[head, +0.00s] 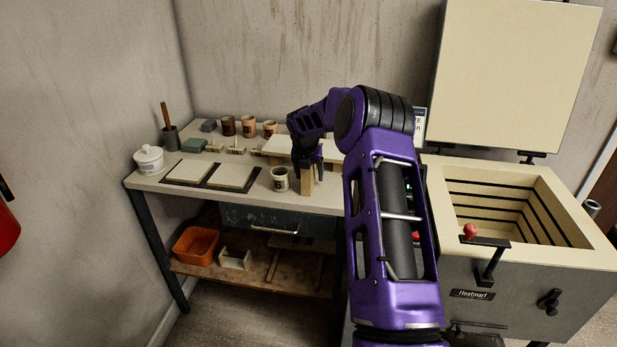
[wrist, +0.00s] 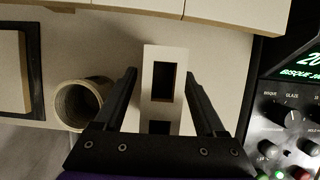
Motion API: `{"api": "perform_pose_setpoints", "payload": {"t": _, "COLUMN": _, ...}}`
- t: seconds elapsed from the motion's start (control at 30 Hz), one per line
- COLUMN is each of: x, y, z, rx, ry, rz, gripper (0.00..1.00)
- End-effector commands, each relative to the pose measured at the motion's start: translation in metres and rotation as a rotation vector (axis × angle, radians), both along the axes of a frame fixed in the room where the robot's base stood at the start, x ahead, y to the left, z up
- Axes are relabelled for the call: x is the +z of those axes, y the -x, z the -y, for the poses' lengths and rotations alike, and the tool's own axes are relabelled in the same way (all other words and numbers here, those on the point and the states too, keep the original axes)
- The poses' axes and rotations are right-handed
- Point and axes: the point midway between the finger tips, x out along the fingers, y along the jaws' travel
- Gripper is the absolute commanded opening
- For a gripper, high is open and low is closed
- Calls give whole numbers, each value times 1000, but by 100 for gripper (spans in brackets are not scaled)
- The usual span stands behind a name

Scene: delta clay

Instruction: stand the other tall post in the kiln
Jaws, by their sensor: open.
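A pale tan post (head: 307,185) stands on the worktable (head: 237,198) near its front edge. In the wrist view the post (wrist: 178,58) shows from above as a pale rectangle with dark hollows. My gripper (head: 308,173) is open right over it, one finger on each side; in the wrist view a gap shows beside the fingers (wrist: 161,78). The kiln (head: 474,181) stands to the right with its lid (head: 515,75) raised. Its banded inner walls (head: 497,213) show, but its floor is mostly hidden. I see no other post clearly.
A cup (head: 280,184) stands just left of the post and shows in the wrist view (wrist: 78,103). Pale boards (head: 290,146) lie behind. The kiln's control panel (wrist: 292,105) is close on the right.

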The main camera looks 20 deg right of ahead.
Motion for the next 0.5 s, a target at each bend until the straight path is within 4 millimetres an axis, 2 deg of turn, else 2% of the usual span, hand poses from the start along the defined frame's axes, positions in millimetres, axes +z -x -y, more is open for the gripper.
{"api": "perform_pose_setpoints", "payload": {"t": 0.17, "x": 0, "y": -1, "z": 0, "rx": 1, "ry": 1, "rz": 1, "gripper": 72}}
{"api": "perform_pose_setpoints", "payload": {"t": 0.2, "x": 0, "y": -1, "z": 0, "rx": 1, "ry": 1, "rz": 1, "gripper": 69}}
{"api": "perform_pose_setpoints", "payload": {"t": 0.5, "x": 0, "y": 0, "z": 0, "rx": 0, "ry": 1, "rz": 1, "gripper": 15}}
